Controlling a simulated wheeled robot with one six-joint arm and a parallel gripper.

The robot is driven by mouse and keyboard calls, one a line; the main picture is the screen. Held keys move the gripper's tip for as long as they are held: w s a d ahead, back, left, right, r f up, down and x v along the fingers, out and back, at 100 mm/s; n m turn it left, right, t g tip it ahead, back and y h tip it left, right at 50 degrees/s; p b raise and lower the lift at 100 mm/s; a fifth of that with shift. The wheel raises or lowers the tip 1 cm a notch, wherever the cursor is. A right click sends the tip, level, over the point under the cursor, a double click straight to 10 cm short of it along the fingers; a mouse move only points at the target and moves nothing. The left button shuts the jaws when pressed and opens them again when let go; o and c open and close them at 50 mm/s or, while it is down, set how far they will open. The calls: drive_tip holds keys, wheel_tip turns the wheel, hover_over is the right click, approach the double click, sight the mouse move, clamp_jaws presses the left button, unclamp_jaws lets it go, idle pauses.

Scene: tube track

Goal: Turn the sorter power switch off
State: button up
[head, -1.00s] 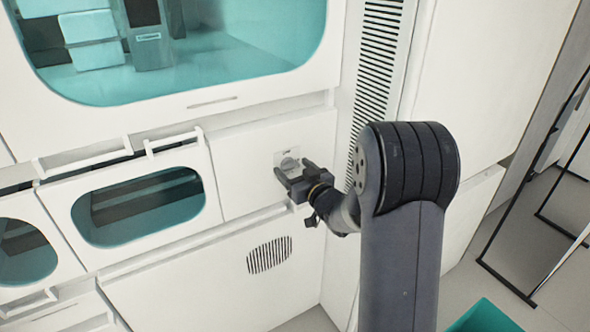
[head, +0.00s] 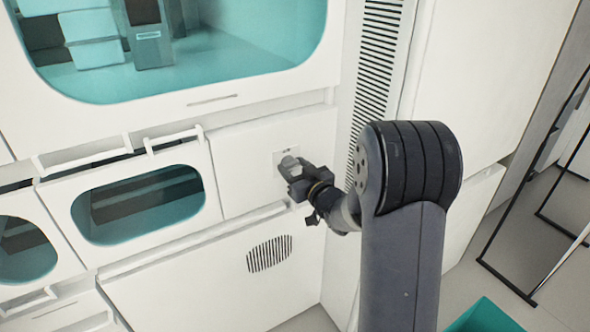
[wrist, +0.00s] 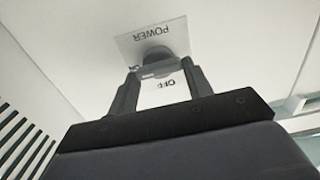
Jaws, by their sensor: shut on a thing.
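The power switch is a grey rotary knob (head: 289,162) on a small pale plate (head: 281,154) set in the white panel of the sorter. In the wrist view the plate (wrist: 168,34) reads POWER, ON and OFF, upside down. The knob (wrist: 156,54) shows between the fingers with a pale mark on it close to the ON label. My gripper (head: 292,167) is at the panel. In the wrist view my gripper (wrist: 158,72) has its two fingers on either side of the knob, shut on it. Part of the knob is hidden by the fingers.
A teal-windowed drawer (head: 140,205) with a white handle lies left of the switch. A slotted vent (head: 372,80) stands to the right, and a round grille (head: 269,254) is below. A teal bin (head: 487,316) is on the floor at the lower right.

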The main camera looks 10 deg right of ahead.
drive_tip(key=shift+f+b, duration=0.15)
drive_tip(key=shift+b, duration=0.15)
drive_tip(key=n+b, duration=0.3)
drive_tip(key=b, duration=0.1)
drive_tip(key=shift+f, duration=0.15)
drive_tip(key=shift+s+a+n+b, duration=0.1)
drive_tip(key=shift+n+b, duration=3.3)
drive_tip(key=shift+n, duration=0.25)
drive_tip(key=shift+a+n+b, duration=0.1)
drive_tip(key=shift+n+b, duration=3.25)
drive_tip(key=shift+n, duration=0.3)
drive_tip(key=o, duration=1)
drive_tip(key=p+v, duration=0.1)
drive_tip(key=v, duration=0.9)
drive_tip(key=shift+s+d+p, duration=0.1)
drive_tip(key=shift+s+p, duration=0.25)
drive_tip(key=shift+s, duration=0.05)
